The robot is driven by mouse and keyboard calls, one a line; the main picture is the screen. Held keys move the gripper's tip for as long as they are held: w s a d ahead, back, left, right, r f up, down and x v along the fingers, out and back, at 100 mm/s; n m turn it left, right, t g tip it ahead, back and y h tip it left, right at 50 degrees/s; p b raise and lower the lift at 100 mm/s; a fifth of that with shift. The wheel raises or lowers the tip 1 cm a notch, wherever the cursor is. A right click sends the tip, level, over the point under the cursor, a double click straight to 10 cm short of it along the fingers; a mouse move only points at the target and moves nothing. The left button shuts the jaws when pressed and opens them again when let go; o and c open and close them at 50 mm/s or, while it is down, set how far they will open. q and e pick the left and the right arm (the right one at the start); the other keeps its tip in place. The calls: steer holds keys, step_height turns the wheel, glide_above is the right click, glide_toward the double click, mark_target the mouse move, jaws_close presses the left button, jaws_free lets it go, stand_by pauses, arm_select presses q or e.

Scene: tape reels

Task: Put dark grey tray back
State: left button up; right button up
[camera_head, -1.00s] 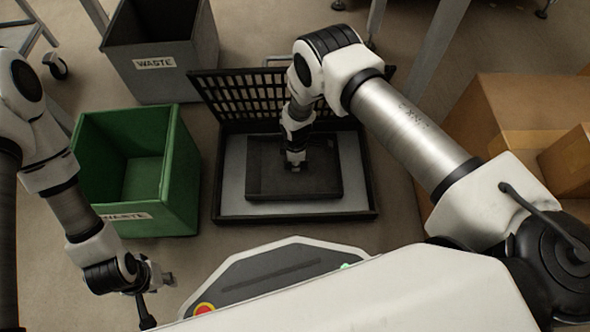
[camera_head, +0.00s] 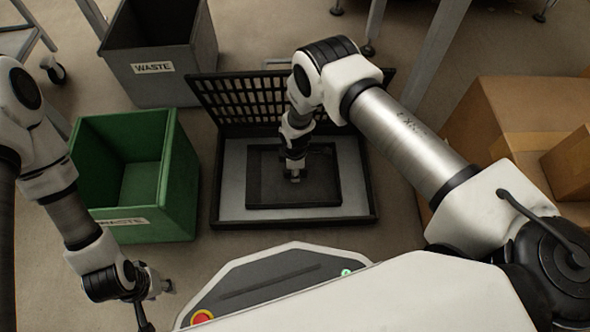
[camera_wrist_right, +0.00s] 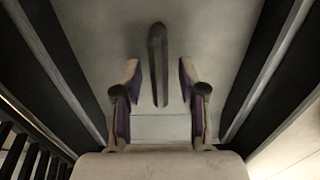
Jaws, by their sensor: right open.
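The dark grey tray (camera_head: 266,190) is a low, rectangular tray. In the head view it lies within a larger black-rimmed crate with a pale floor (camera_head: 300,213). My right gripper (camera_head: 294,176) points down over the tray's middle. In the right wrist view the right gripper (camera_wrist_right: 160,95) is open, with its two fingers apart on either side of a narrow dark upright bar (camera_wrist_right: 158,62). I cannot tell whether the fingers touch it. My left gripper (camera_head: 160,286) hangs at the lower left, away from the tray; its jaws are too small to read.
A black lattice panel (camera_head: 235,100) stands at the crate's back edge. A green waste bin (camera_head: 183,190) is left of the crate, and a grey waste bin (camera_head: 160,85) is behind it. Cardboard boxes (camera_head: 490,110) stand at the right. Bare floor shows between bin and crate.

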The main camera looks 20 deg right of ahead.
step_height(320, 180, up, 11)
steer(key=p, duration=0.6)
steer(key=s+d+r+m, duration=0.3)
steer(key=s+m, duration=0.2)
steer(key=s, duration=0.4)
steer(key=s+d+r+m, duration=0.3)
steer(key=s+m, duration=0.2)
steer(key=s, duration=0.3)
steer(key=s+d+r+m, duration=0.3)
steer(key=s+m, duration=0.2)
steer(key=s, duration=0.4)
steer(key=shift+s, duration=0.35)
